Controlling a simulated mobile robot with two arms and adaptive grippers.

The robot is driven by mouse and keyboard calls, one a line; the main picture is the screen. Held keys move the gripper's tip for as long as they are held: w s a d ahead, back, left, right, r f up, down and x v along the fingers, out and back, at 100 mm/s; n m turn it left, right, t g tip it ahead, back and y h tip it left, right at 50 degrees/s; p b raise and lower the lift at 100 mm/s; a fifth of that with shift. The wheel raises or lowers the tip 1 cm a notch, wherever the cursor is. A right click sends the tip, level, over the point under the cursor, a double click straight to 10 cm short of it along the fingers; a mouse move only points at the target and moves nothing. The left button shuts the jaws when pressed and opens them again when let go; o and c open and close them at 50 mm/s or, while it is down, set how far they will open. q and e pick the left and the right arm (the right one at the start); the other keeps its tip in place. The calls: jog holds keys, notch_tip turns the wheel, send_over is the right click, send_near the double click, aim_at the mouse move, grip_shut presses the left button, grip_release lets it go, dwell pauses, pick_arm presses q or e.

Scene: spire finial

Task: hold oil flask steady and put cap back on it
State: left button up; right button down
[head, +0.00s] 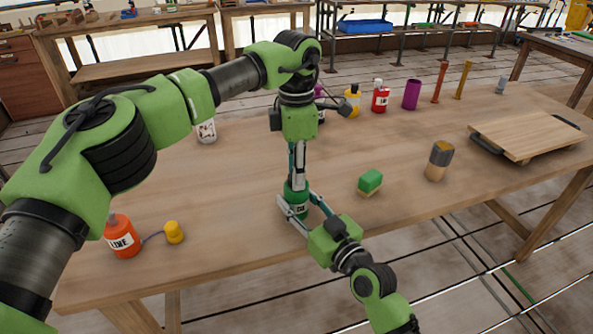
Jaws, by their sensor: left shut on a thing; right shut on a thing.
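The green oil flask (296,190) stands upright near the table's front edge, with a small dark label low on its side. My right gripper (298,211), coming in from the front, is shut on the flask's lower body. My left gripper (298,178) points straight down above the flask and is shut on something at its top. This looks like the cap, but the fingers hide most of it. I cannot tell whether the cap touches the flask's neck.
An orange bottle (122,238) with a yellow piece (174,232) on a cord stands at front left. A green-topped block (369,182) and a dark-topped cylinder (438,162) stand to the right. A wooden board (527,138) lies farther right. Several bottles line the back.

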pick_arm(q)
jog(key=m, duration=0.9)
jog(key=shift+m, duration=0.3)
jog(key=o, duration=0.8)
jog(key=shift+c, duration=0.2)
jog(key=shift+r, duration=2.3)
jog(key=shift+c, duration=0.4)
